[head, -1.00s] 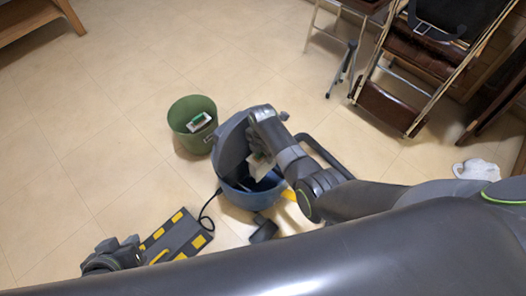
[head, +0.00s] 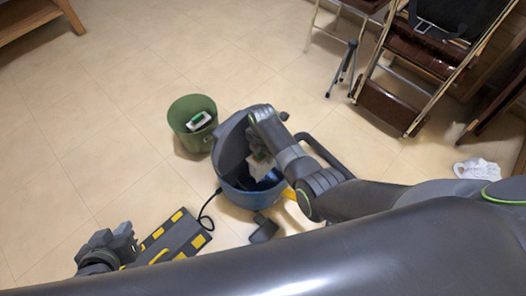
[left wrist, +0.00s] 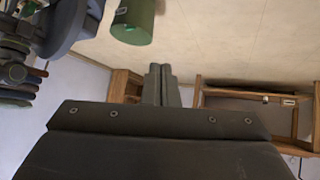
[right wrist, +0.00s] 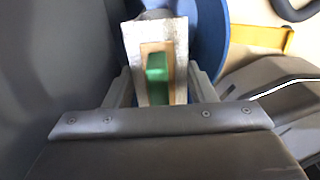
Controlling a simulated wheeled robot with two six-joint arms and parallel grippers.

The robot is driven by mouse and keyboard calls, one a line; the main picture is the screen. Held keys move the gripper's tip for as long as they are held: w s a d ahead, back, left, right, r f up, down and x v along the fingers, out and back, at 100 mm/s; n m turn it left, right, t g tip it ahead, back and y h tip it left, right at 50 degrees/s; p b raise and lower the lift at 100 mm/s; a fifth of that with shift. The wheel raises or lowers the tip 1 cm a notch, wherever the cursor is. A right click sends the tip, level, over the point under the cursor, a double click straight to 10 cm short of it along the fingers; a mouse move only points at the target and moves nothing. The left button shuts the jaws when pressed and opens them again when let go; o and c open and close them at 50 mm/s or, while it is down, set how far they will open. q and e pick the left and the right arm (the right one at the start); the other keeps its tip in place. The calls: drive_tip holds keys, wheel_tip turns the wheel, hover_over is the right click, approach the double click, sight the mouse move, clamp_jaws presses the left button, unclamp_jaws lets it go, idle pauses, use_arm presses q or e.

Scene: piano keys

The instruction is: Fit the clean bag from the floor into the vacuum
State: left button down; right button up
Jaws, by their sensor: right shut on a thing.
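The vacuum (head: 247,196) is a round blue canister with its grey lid (head: 231,143) tilted up on the left. My right gripper (right wrist: 160,88) is over the open canister, shut on the clean bag. The bag (head: 261,167) has a pale body and a green part, and hangs at the canister's opening. In the right wrist view the bag (right wrist: 178,30) sits between the fingers, with the blue wall beyond. Whether it touches the inside is hidden. My left gripper (head: 128,238) is shut and empty, left of the floor nozzle. Its fingers also show in the left wrist view (left wrist: 162,82).
A green bin (head: 186,134) holds another white bag (head: 199,121) with a green part. A grey and yellow floor nozzle (head: 176,239) and black cord lie left of the vacuum. Folding chairs (head: 410,75), a tripod and a whitish object (head: 477,169) are at right. Left floor is clear.

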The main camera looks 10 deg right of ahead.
drive_tip(key=shift+f, duration=0.35)
drive_tip(key=shift+f+b, duration=0.35)
drive_tip(key=shift+b, duration=0.15)
drive_tip(key=shift+f, duration=0.35)
use_arm(q)
drive_tip(key=shift+w+a+r+t+y+b, duration=0.25)
drive_tip(key=shift+w+a+r+t+y, duration=0.25)
drive_tip(key=shift+w+r+t, duration=1.9)
drive_tip(key=shift+w+a+r+t+y+b, duration=0.35)
drive_tip(key=shift+w+r+t, duration=1)
drive_tip(key=shift+r, duration=2.05)
use_arm(e)
drive_tip(key=shift+f, duration=0.65)
drive_tip(key=shift+f+b, duration=0.3)
drive_tip(key=shift+b, duration=0.1)
drive_tip(key=shift+f, duration=0.3)
use_arm(q)
drive_tip(key=s+d+r+m+t+b, duration=0.1)
drive_tip(key=s+r+m+t, duration=0.2)
drive_tip(key=r+t, duration=0.5)
drive_tip(key=shift+s+d+r+t+h, duration=0.25)
drive_tip(key=shift+r+t+h, duration=0.15)
drive_tip(key=shift+r, duration=1.65)
use_arm(e)
drive_tip(key=shift+f, duration=0.3)
